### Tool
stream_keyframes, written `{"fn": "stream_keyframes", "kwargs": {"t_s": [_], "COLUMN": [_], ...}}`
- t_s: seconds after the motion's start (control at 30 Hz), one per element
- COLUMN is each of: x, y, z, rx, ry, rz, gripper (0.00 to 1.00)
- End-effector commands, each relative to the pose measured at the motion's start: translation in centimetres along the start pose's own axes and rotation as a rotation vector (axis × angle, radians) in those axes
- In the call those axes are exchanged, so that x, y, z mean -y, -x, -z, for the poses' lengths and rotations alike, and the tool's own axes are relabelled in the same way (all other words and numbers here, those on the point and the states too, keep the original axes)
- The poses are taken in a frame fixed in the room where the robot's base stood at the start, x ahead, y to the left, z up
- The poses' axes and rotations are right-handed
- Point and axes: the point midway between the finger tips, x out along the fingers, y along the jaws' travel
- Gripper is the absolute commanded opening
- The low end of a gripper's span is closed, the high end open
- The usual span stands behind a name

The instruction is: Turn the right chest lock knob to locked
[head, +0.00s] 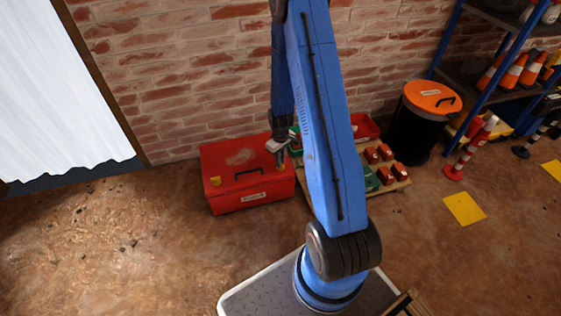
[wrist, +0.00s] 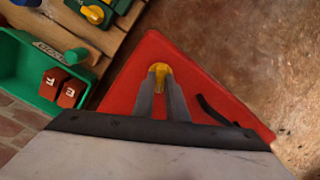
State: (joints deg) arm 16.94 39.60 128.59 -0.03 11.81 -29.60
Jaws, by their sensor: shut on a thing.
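A red chest (head: 246,195) stands on the floor against the brick wall, with a dark handle and a pale label on its front. It also fills the middle of the wrist view (wrist: 150,62). My gripper (head: 281,162) reaches down over the chest's right end. In the wrist view my gripper's two fingers (wrist: 161,80) are shut on a yellow knob (wrist: 160,67) on the chest's lid, the right lock knob. Another yellow knob (head: 215,181) shows at the chest's left end. The fingers cover part of the held knob, and its turn angle is hard to tell.
A wooden pallet (head: 397,187) with red and green blocks stands right of the chest, partly behind my arm. A green bin (wrist: 45,75) sits close beside the chest. A black bin with an orange lid (head: 432,97) stands farther right. Open floor (head: 130,250) lies in front.

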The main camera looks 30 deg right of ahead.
Motion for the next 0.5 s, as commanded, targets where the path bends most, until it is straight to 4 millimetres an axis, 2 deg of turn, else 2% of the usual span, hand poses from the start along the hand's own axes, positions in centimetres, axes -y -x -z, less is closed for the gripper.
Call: {"fn": "stream_keyframes", "kwargs": {"t_s": [0.5], "x": [-0.01], "y": [0.02], "z": [0.00], "rx": [0.000], "ry": [0.491], "rz": [0.000], "gripper": [0.00]}}
